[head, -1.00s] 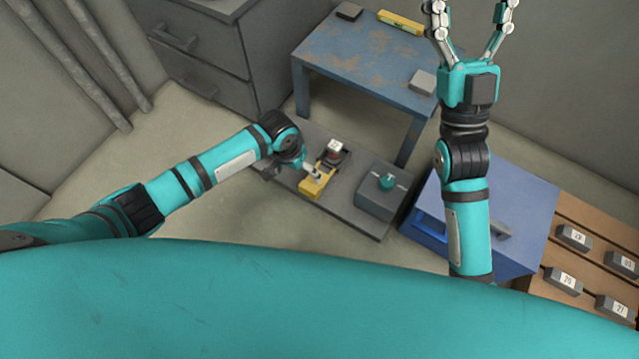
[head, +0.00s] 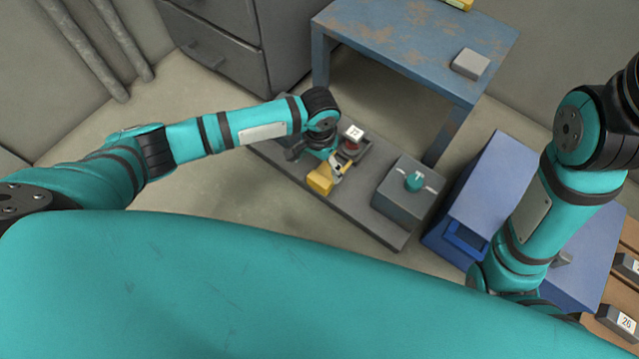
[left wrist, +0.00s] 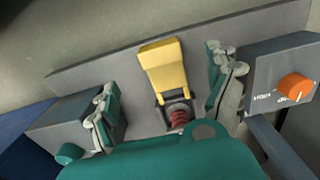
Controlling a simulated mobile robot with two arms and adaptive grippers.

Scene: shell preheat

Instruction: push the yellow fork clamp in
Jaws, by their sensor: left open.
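The yellow fork clamp (head: 320,180) is on the grey base plate (head: 375,228) on the floor, partly covered by my left gripper (head: 334,168) in the head view. In the left wrist view the clamp (left wrist: 165,66) shows as a broad yellow block, just beyond a dark bracket and a red ribbed part (left wrist: 180,116). My left gripper (left wrist: 163,88) is open, with one finger on each side of the clamp and visible gaps between. A white-topped red piece (head: 353,133) sits in a grey holder beside the gripper.
A grey box with a teal knob (head: 400,205) stands on the plate's right end. In the left wrist view a box with an orange knob (left wrist: 295,87) is close by the right finger. A blue table (head: 400,55) and a grey drawer cabinet (head: 225,35) stand behind.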

